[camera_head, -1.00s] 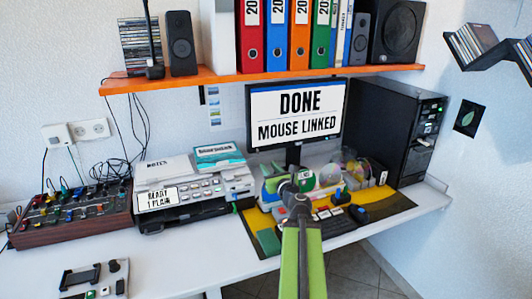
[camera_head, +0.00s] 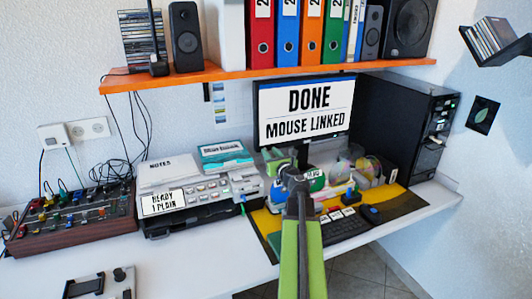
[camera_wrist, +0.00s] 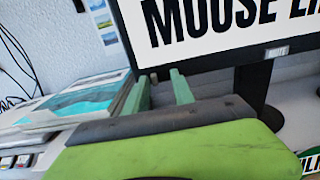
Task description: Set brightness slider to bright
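I cannot make out a slider labelled for brightness in either view. The monitor (camera_head: 303,112) reads "DONE MOUSE LINKED"; its lower left corner shows in the wrist view (camera_wrist: 215,77). A wood-sided control box (camera_head: 75,220) with several coloured knobs or levers stands at the left. A grey panel (camera_head: 98,284) with a dark handle-like part is cut off at the lower left. My gripper (camera_head: 279,153) is in front of the monitor's lower left edge. In the wrist view its two green fingers (camera_wrist: 160,78) are apart, with nothing seen between them.
A printer (camera_head: 195,194) with notebooks on it stands left of my gripper. The yellow-and-black mat (camera_head: 395,205) holds a keyboard (camera_head: 342,228), a mouse and small items. A black computer tower (camera_head: 412,130) stands right. An orange shelf (camera_head: 225,76) hangs above. The white desk front left is largely clear.

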